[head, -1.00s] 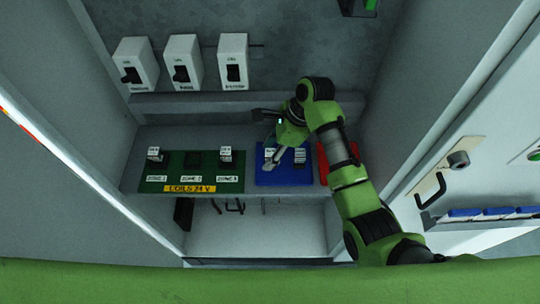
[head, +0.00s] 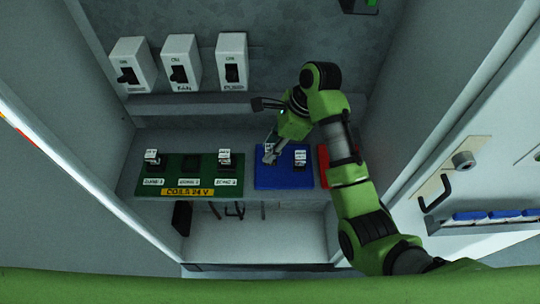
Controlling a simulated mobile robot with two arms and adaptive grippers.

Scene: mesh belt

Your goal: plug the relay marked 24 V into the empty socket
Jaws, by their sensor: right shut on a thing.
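A green socket board (head: 176,178) stands on the shelf with a yellow label reading about "COILS 24 V" (head: 188,192). Its left and right places hold relays (head: 152,157) and (head: 224,158); the middle socket (head: 190,164) is dark and empty. A blue tray (head: 268,181) to its right carries two relays; their markings are too small to read. My right gripper (head: 269,154) is at the tray's left relay (head: 270,148) and is shut on it. The other relay (head: 300,157) stands to its right in the tray. My left gripper is not in view.
A red tray (head: 323,166) is partly hidden behind my right arm. Three white switch boxes (head: 180,62) stand on the ledge above the board. Cabinet walls close in both sides. An open door with a black handle (head: 434,194) is at the right.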

